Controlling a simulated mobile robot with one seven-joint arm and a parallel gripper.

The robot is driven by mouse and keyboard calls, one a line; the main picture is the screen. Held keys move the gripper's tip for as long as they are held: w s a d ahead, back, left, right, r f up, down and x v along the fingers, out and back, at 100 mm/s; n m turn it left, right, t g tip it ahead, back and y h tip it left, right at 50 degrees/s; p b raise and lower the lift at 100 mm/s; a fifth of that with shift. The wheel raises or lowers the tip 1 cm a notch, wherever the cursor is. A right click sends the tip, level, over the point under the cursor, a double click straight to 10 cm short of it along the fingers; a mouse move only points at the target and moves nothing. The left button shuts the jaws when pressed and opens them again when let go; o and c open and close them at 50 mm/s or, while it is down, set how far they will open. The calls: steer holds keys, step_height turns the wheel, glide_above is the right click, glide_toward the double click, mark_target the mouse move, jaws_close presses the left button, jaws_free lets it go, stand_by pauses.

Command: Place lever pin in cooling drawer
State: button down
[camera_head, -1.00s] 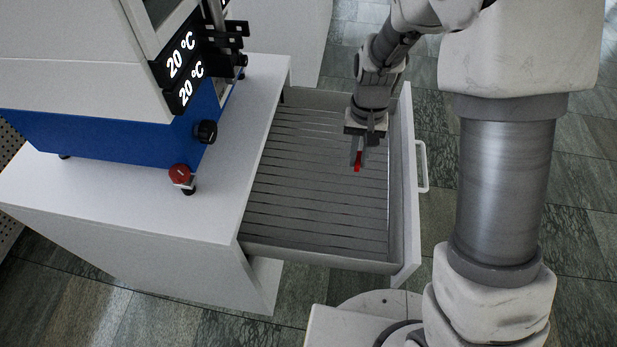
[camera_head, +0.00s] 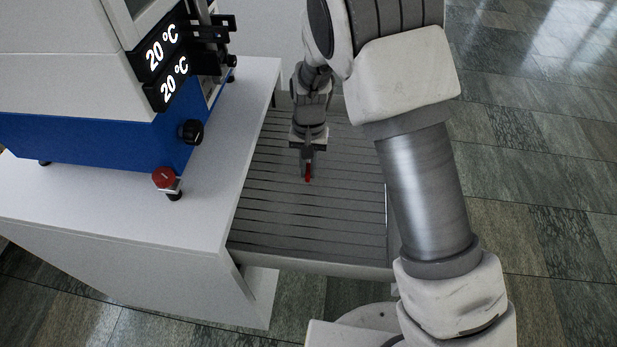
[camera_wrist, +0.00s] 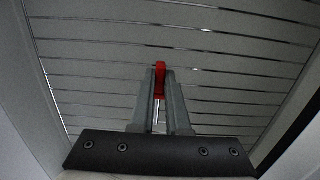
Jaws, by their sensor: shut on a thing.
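My gripper (camera_head: 307,172) points down over the open cooling drawer (camera_head: 310,262). Its fingers are shut on the red lever pin (camera_head: 308,178). In the wrist view the pin's red head (camera_wrist: 160,69) shows between the fingertips, and a thin metal shaft (camera_wrist: 156,112) runs back between the fingers. The drawer's slatted grey floor (camera_wrist: 235,60) lies beneath the pin. I cannot tell how large the gap between pin and floor is. My arm hides the drawer's right side in the head view.
The white cabinet top (camera_head: 220,165) borders the drawer on the left. On it stands the blue and white press (camera_head: 90,140) with two 20 °C displays and a red button (camera_head: 164,178). The drawer floor looks empty. Drawer walls show at both sides in the wrist view.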

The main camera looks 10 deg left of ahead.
mark_target(309, 170)
steer(key=shift+f+b, duration=0.45)
steer(key=shift+f, duration=1.25)
steer(key=shift+f, duration=0.2)
steer(key=c, duration=0.9)
jaws_free()
steer(key=shift+r, duration=0.15)
steer(key=r+p, duration=0.1)
steer(key=r, duration=0.3)
steer(key=r+p, duration=0.1)
steer(key=r, duration=0.3)
steer(key=w+r+p, duration=0.1)
steer(key=r, duration=0.3)
steer(key=shift+r, duration=0.1)
